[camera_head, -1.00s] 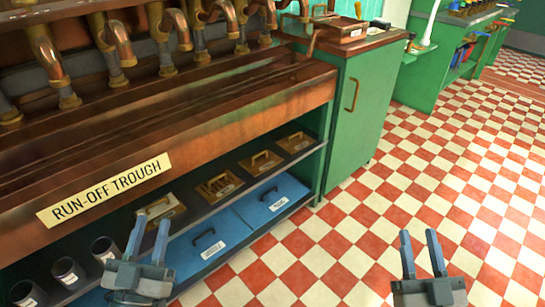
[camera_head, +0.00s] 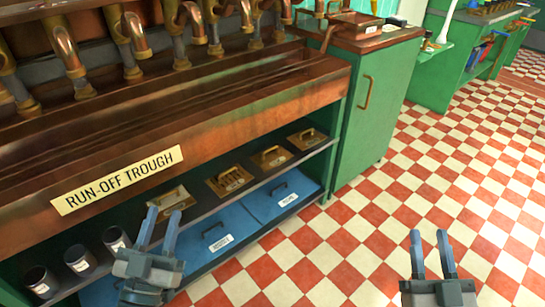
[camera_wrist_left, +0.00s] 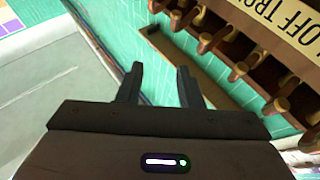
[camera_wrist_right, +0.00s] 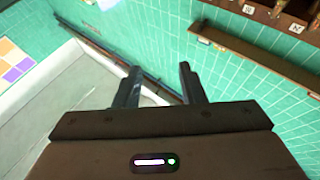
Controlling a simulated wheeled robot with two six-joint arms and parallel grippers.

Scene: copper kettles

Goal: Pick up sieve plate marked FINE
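Several square brass sieve plates with handles lie in a row on the dark shelf under the trough in the head view. From near to far they are the first plate (camera_head: 181,203), the second plate (camera_head: 217,186), the third plate (camera_head: 271,160) and the last plate (camera_head: 307,141). Their small labels are too small to read, so I cannot tell which is marked FINE. My left gripper (camera_head: 160,222) is open and empty, its fingers overlapping the picture just below the first plate. My right gripper (camera_head: 430,240) is open and empty over the floor. Neither wrist view shows a plate.
The copper trough (camera_head: 240,125) with its RUN-OFF TROUGH sign (camera_head: 118,180) overhangs the shelf. Dark cups (camera_head: 78,261) stand at the shelf's near left. Blue labelled bins (camera_head: 240,228) sit below. A green cabinet (camera_head: 376,120) stands beyond the shelf. The checkered floor (camera_head: 330,260) at right is clear.

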